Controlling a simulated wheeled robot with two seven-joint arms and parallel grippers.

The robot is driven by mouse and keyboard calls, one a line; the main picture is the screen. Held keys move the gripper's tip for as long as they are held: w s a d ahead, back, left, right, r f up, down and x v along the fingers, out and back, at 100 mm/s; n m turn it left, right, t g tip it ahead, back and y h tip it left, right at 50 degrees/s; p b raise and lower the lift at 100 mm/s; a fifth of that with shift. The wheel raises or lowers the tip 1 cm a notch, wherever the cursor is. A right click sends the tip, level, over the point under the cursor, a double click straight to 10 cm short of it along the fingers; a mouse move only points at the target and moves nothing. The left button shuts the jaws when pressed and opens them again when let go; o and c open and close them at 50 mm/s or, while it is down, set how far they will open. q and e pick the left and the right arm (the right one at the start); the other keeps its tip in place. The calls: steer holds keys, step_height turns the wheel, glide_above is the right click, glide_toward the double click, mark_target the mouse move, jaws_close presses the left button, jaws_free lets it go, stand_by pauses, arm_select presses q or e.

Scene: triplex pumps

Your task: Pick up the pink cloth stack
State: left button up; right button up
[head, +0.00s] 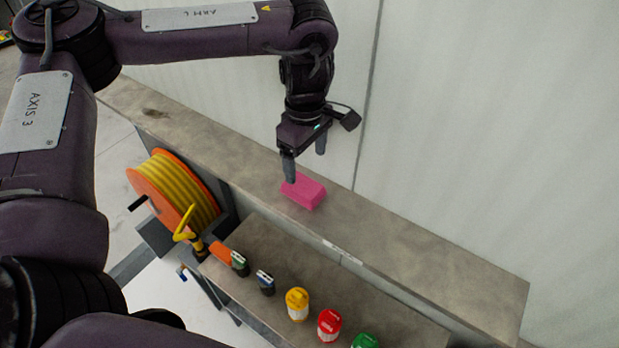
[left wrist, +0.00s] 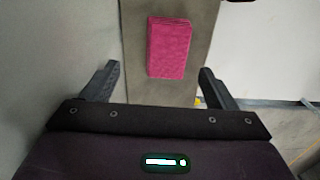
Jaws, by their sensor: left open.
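The pink cloth stack (head: 304,192) lies on the long grey ledge (head: 400,251) along the wall in the head view. It is a small pink block with a flat top. My left gripper (head: 305,165) hangs over the ledge close to the stack, fingers pointing down, open and empty. In the left wrist view the pink cloth stack (left wrist: 169,48) lies ahead of the fingertips, between their lines. The open fingers of my left gripper (left wrist: 160,78) stand wide apart on either side, and neither appears to touch it. My right gripper is not in view.
An orange reel with yellow hose (head: 172,190) stands left of the ledge. A lower shelf holds yellow (head: 297,304), red (head: 329,325) and green (head: 365,342) capped containers and small dark items (head: 264,282). A pale wall (head: 480,130) rises behind the ledge. The ledge right of the stack is clear.

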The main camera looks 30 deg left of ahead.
mark_target(303, 184)
arm_select(q)
steer(key=shift+s+f, duration=0.2)
steer(key=shift+f, duration=0.45)
steer(key=shift+s+f, duration=0.2)
steer(key=shift+f, duration=0.4)
step_height(303, 184, down, 3)
steer(key=shift+s+a+f, duration=0.1)
steer(key=shift+a+f, duration=0.05)
steer(key=shift+f, duration=0.65)
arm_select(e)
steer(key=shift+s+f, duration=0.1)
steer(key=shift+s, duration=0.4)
arm_select(q)
steer(key=c, duration=1.1)
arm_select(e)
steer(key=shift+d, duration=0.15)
arm_select(q)
steer(key=shift+o, duration=0.2)
steer(key=shift+r, duration=0.2)
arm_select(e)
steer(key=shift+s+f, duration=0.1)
